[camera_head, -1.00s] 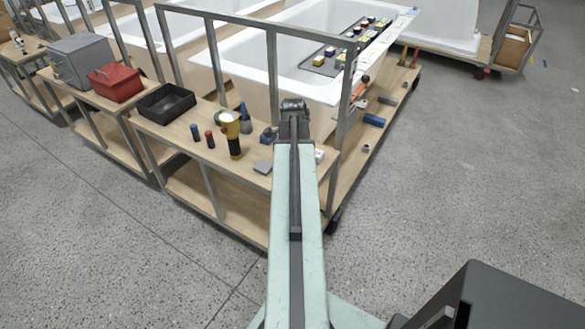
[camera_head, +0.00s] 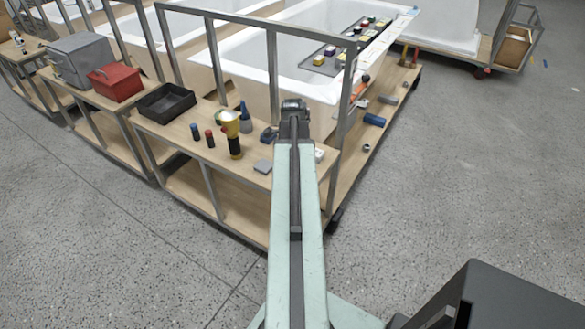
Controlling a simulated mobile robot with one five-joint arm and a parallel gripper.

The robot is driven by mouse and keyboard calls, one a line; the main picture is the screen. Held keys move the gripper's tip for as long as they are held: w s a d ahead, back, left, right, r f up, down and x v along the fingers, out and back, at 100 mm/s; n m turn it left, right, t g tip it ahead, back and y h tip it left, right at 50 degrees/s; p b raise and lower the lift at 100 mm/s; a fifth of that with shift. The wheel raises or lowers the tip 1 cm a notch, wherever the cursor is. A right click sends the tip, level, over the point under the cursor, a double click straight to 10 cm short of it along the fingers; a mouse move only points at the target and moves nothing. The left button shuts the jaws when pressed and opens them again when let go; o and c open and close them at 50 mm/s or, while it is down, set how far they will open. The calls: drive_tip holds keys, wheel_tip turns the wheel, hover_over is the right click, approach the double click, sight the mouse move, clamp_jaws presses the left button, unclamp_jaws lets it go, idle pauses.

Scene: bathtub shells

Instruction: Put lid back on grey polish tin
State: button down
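My arm reaches away from me over the near corner of the wooden bench, and my gripper (camera_head: 293,105) is at its far end, beside the near bathtub. Its fingers are too small and turned away to tell whether they are open or shut. I cannot pick out the grey polish tin or its lid with certainty. A dark tray (camera_head: 310,68) on the near bathtub holds several small pots with yellow, dark and pinkish tops, one of which may be the tin. A flat grey piece (camera_head: 262,166) lies on the bench left of my arm. My arm hides part of the bench.
A yellow-and-black torch (camera_head: 233,140), a blue-grey bottle (camera_head: 245,118) and small red and blue cylinders stand on the bench. A black bin (camera_head: 165,101), red box (camera_head: 116,82) and grey case (camera_head: 80,58) are farther left. Metal posts rise around the near bathtub (camera_head: 240,55).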

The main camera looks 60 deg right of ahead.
idle(0.4)
drive_tip(key=c, duration=1.1)
unclamp_jaws()
drive_tip(key=shift+c, duration=0.2)
drive_tip(key=o, duration=0.5)
wheel_tip(320, 180, up, 7)
drive_tip(key=p, duration=0.7)
drive_tip(key=shift+r, duration=0.1)
clamp_jaws()
